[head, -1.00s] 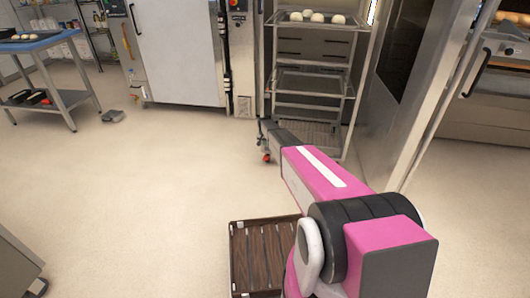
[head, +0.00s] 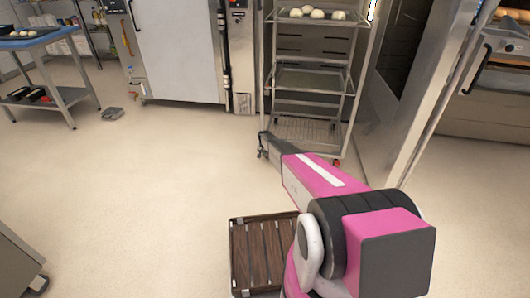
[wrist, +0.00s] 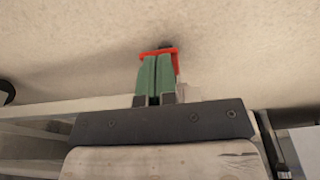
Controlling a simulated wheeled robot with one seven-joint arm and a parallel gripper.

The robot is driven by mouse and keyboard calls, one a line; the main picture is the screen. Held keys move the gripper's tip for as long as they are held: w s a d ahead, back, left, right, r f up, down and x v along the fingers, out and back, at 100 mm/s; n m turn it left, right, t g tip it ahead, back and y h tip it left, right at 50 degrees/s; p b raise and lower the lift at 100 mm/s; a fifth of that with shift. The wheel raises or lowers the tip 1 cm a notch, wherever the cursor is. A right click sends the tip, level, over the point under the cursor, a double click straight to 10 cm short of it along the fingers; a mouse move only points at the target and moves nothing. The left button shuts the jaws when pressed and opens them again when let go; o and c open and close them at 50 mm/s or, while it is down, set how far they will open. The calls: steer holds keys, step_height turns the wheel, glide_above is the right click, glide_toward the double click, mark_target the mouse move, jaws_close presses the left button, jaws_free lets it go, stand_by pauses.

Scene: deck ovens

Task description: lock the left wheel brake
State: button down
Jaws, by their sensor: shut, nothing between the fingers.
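The wheeled rack (head: 351,95) stands in front of the open oven bay. In the wrist view a red brake pedal (wrist: 172,54) shows at the tips of my gripper (wrist: 157,60), partly hidden behind its green fingers. The fingers are shut together with nothing between them. Whether they touch the pedal I cannot tell. In the head view my gripper (head: 264,138) is low at the rack's front left corner, by the left caster (head: 261,153). A red pedal (head: 336,162) also shows at the rack's front right caster.
Dough pieces (head: 317,13) lie on the rack's upper tray. An open oven door (head: 425,95) stands right of the rack. A slatted brown crate (head: 262,250) is on the floor beside my arm. The floor to the left is mostly clear.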

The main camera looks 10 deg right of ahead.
stand_by(0.4)
steer(key=shift+s+f, duration=0.2)
steer(key=shift+f, duration=0.05)
steer(key=shift+f+t, duration=0.1)
steer(key=shift+t, duration=0.3)
steer(key=f+t, duration=0.2)
steer(key=s+f+h, duration=0.1)
steer(key=shift+a+t, duration=0.25)
steer(key=shift+t, duration=0.15)
steer(key=shift+r, duration=0.85)
